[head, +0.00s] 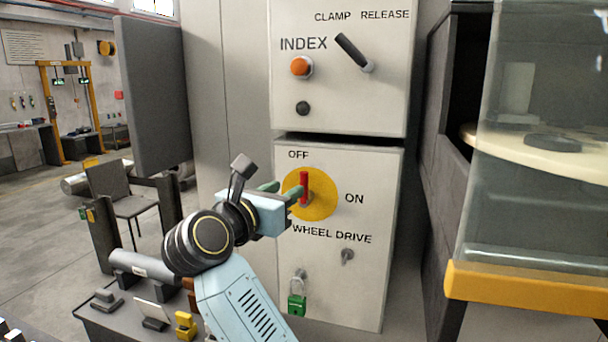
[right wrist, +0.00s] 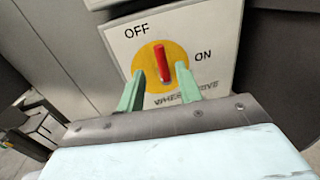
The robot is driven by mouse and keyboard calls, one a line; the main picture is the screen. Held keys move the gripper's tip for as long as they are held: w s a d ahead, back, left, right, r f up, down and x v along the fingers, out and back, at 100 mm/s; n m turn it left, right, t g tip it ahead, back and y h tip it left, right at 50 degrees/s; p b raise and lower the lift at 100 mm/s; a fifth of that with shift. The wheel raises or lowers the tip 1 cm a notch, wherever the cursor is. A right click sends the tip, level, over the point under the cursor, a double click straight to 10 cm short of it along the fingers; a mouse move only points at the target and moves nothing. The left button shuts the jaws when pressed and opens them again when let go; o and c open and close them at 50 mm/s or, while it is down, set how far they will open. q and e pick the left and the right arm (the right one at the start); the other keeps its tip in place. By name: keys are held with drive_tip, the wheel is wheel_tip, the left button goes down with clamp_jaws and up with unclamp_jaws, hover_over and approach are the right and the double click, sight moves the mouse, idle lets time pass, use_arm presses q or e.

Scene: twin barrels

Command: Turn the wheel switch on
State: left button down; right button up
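The wheel switch is a red handle (head: 304,187) on a round yellow plate (head: 322,198), on the lower panel marked WHEEL DRIVE. The handle stands about upright, with OFF above and ON to its right. In the right wrist view the red handle (right wrist: 160,60) leans slightly and points up near OFF. My right gripper (head: 284,190) comes in from the left in front of the plate. In the right wrist view its green fingers (right wrist: 183,78) are spread, with the handle between them in the picture. No grip on the handle shows. My left gripper is not in view.
Above are an orange INDEX button (head: 301,67), a black button (head: 302,108) and a CLAMP/RELEASE lever (head: 354,51). A green padlock (head: 297,305) and a small key switch (head: 347,255) sit below the plate. A glass-fronted machine with a yellow edge (head: 530,288) stands right.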

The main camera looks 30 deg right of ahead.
sight(302, 180)
drive_tip(key=p+x, duration=0.1)
drive_tip(key=x, duration=0.7)
drive_tip(key=shift+w+d+p, duration=0.15)
drive_tip(key=shift+d+p, duration=0.1)
drive_tip(key=shift+p, duration=0.1)
clamp_jaws()
